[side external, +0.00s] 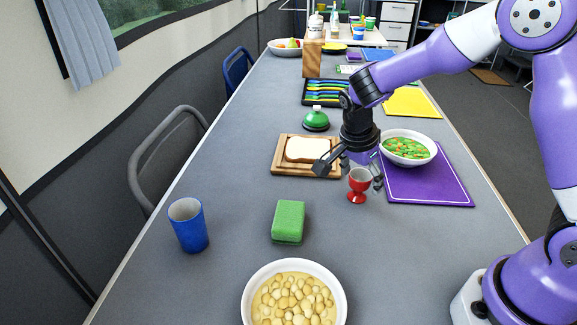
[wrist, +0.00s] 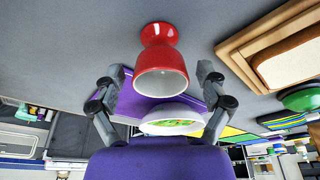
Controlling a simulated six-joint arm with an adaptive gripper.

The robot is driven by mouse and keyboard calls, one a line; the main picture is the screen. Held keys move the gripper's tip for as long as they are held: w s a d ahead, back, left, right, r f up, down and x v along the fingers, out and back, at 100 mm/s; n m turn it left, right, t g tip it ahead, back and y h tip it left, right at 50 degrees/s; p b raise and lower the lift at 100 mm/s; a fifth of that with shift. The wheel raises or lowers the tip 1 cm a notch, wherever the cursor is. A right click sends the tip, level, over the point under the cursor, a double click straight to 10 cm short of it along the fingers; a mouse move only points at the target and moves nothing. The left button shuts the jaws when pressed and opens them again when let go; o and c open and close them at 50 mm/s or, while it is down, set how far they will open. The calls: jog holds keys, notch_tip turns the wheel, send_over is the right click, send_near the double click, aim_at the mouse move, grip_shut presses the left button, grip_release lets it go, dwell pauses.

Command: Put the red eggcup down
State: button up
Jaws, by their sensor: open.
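The red eggcup (side external: 358,186) stands upright on the grey table, left of the purple mat. In the wrist view the eggcup (wrist: 160,62) shows its pale, empty-looking inside. My gripper (side external: 362,184) is low over the table at the eggcup. In the wrist view my gripper (wrist: 161,72) has its two fingers spread wide, one on each side of the eggcup, with gaps between them and it. The eggcup's base rests on the table surface.
Close by are a board with bread (side external: 280,170), a purple mat (side external: 440,190) and a bowl of vegetables (side external: 409,160). A green sponge (side external: 288,222), a blue cup (side external: 187,226) and a bowl of chickpeas (side external: 250,300) are nearer.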

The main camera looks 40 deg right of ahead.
jog(key=v, duration=1.2)
jog(key=s+r+n+t+y, duration=0.1)
jog(key=s+n+t, duration=0.1)
jog(key=s+n, duration=0.4)
jog(key=s+a+r+n+t+y, duration=0.1)
jog(key=s+n, duration=0.5)
jog(key=n, duration=0.6)
jog(key=t+y, duration=0.1)
jog(key=t, duration=0.1)
jog(key=shift+s+r+t, duration=0.3)
jog(key=shift+r, duration=0.1)
jog(key=shift+a, duration=0.15)
